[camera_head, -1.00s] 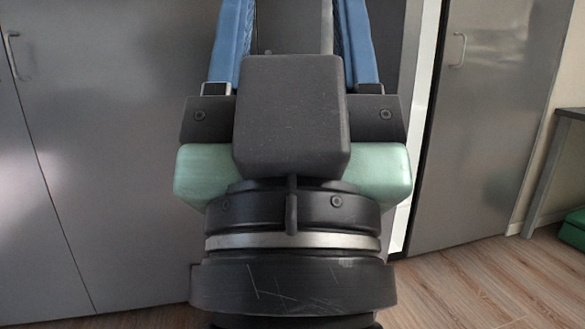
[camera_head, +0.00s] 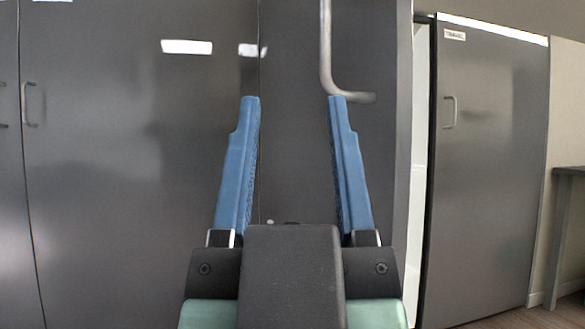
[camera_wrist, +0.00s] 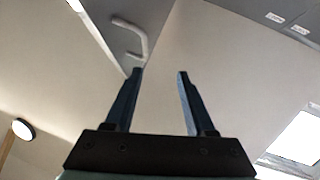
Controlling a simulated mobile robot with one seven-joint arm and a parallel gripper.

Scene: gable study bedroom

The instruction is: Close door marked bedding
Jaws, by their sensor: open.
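My gripper (camera_head: 294,100) is open and empty, its two blue fingers pointing up in front of a dark grey door panel (camera_head: 290,190) in the head view. A bent metal handle (camera_head: 326,50) on this panel is just above the right fingertip; I cannot tell whether they touch. The panel's right edge stands beside a pale gap. No readable bedding label shows, so I cannot tell for sure that this is the bedding door. In the wrist view, the handle (camera_wrist: 140,40) is on a grey panel beyond my open fingers (camera_wrist: 160,74).
A grey door with a small label, seemingly "TRAVEL" (camera_head: 455,35), and its own handle (camera_head: 450,112) stands on the right. A wide grey door (camera_head: 130,180) with a handle (camera_head: 29,105) is on the left. A desk (camera_head: 563,200) stands at the far right.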

